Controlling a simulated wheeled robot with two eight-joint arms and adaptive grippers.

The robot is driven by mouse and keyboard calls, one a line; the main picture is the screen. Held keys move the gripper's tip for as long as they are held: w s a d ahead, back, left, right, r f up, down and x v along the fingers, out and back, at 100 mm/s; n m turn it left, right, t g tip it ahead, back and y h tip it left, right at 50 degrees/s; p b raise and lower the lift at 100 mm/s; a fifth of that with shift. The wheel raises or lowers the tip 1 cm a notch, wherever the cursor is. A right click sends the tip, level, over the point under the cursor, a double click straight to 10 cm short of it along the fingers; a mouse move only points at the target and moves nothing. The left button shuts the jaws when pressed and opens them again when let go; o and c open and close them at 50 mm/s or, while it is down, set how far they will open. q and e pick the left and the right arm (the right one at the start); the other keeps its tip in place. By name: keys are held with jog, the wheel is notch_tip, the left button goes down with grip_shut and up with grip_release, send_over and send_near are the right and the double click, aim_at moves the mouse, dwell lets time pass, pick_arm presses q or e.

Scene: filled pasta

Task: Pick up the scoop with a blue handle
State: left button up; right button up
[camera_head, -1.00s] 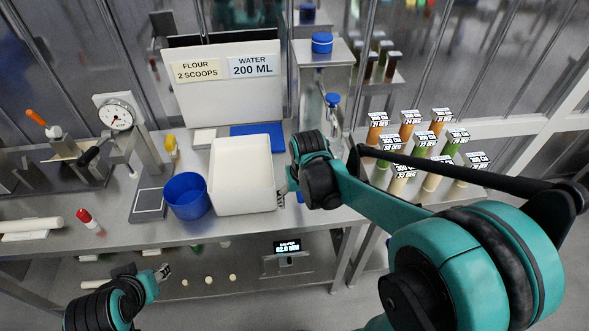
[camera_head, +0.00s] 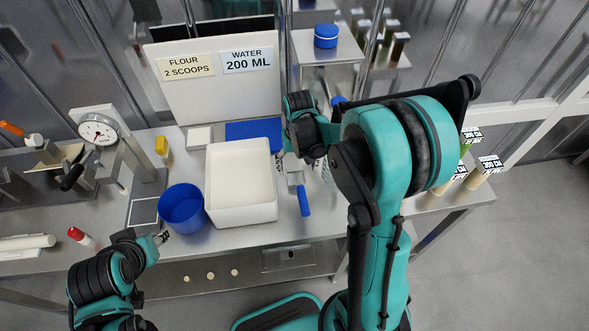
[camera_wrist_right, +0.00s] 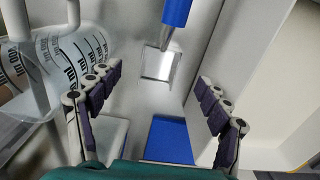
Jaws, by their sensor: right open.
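The scoop with a blue handle (camera_head: 304,201) lies on the metal table just right of the white tub, its handle towards the front edge. In the right wrist view its blue handle (camera_wrist_right: 177,12) enters from the top and its square metal bowl (camera_wrist_right: 158,62) lies between the fingertips in the picture. My right gripper (camera_wrist_right: 158,76) is open and empty, above the table, with the scoop apart from its fingers. In the head view the right arm covers much of that gripper. My left gripper (camera_head: 162,238) is at the front edge by the blue cup; its opening is too small to judge.
The white tub (camera_head: 213,182) of flour stands beside the scoop, with a blue cup (camera_head: 182,207) to its left. A blue pad (camera_head: 247,130) lies behind. A clear graduated vessel (camera_wrist_right: 52,75) stands left in the wrist view. Sample tubes (camera_head: 484,170) stand at right.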

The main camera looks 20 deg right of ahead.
aim_at(297, 180)
notch_tip(297, 180, down, 8)
jog(key=b, duration=0.2)
jog(key=shift+a+r+b, duration=0.1)
jog(key=shift+r+b, duration=0.05)
jog(key=shift+b, duration=0.2)
jog(key=c, duration=1.2)
